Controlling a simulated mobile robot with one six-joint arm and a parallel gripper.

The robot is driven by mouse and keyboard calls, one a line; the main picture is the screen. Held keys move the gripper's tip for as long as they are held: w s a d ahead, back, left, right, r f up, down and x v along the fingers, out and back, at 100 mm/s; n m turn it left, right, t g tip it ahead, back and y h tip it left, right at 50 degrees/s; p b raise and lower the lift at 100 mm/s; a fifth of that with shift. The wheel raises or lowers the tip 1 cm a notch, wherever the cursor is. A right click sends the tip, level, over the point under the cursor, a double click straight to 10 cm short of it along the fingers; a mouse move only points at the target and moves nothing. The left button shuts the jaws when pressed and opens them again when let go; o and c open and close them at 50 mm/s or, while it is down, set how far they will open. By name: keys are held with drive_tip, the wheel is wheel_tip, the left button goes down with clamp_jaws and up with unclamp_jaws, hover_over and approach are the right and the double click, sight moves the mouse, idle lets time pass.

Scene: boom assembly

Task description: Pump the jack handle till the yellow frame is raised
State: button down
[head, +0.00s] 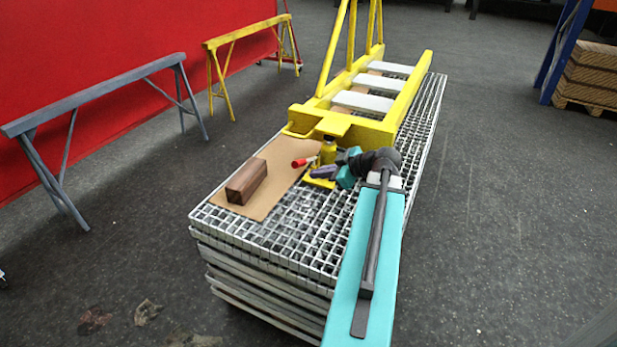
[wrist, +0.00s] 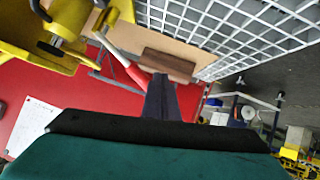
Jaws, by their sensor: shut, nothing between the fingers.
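The yellow frame (head: 372,133) with white rungs lies along the top of the grating stack. The yellow jack (head: 328,152) stands under the plate at its near end; it also shows at the upper left of the wrist view (wrist: 75,40). The jack handle (head: 303,162) has a red grip and points out to the left; in the wrist view the handle (wrist: 134,72) slants down toward my fingers. My gripper (head: 322,172) is shut and empty, close beside the handle's red end. I cannot tell whether they touch. My shut fingers (wrist: 161,96) also show in the wrist view.
A brown wooden block (head: 247,181) lies on a cardboard sheet (head: 275,203) on the grating stack (head: 290,240). Grey (head: 105,92) and yellow (head: 235,42) trestles stand at the left before a red wall. Floor at the right is clear up to a pallet load.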

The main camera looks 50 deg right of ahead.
drive_tip(key=shift+v, duration=1.95)
